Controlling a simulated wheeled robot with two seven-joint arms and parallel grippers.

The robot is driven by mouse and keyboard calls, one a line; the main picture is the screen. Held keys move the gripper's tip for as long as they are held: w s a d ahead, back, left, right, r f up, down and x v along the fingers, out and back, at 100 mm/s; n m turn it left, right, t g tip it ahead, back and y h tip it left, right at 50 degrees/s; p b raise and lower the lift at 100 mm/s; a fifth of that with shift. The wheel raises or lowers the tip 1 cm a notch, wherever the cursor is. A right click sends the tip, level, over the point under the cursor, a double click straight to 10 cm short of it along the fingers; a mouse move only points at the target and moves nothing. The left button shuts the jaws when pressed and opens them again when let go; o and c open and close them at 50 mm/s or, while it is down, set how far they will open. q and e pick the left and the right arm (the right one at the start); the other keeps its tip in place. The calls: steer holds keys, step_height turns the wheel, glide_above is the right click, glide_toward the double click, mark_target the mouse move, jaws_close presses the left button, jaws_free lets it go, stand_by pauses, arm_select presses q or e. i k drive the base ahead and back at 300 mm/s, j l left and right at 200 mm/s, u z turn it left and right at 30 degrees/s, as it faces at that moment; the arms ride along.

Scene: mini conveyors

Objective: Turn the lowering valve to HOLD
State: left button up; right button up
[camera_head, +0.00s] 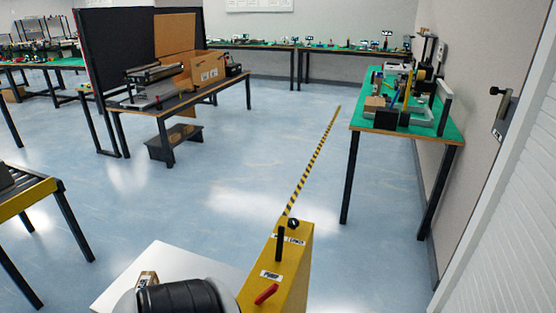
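A yellow housing (294,262) stands at the bottom centre in the head view. A small black knob (293,223) sits at its far top end, and small white labels (297,241) lie near it. One seems to read LOWER; the other is partly hidden by an upright black lever (280,244). I cannot tell which label the knob points to. A white label reading PUMP (271,274) and a red lever (266,293) are nearer to me. Neither of my grippers shows in this view.
A green-topped table (418,133) with several items stands at the right. A roller conveyor (29,192) is at the left edge. The blue floor ahead is clear.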

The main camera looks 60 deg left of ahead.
mark_target(293, 224)
steer(key=i+u, duration=0.2)
steer(key=u, duration=0.3)
steer(key=i+u, duration=0.25)
steer(key=u, duration=0.25)
steer(key=i+l+u, duration=0.15)
steer(key=u, duration=0.35)
steer(key=i+l+u, duration=0.2)
steer(key=u, duration=0.25)
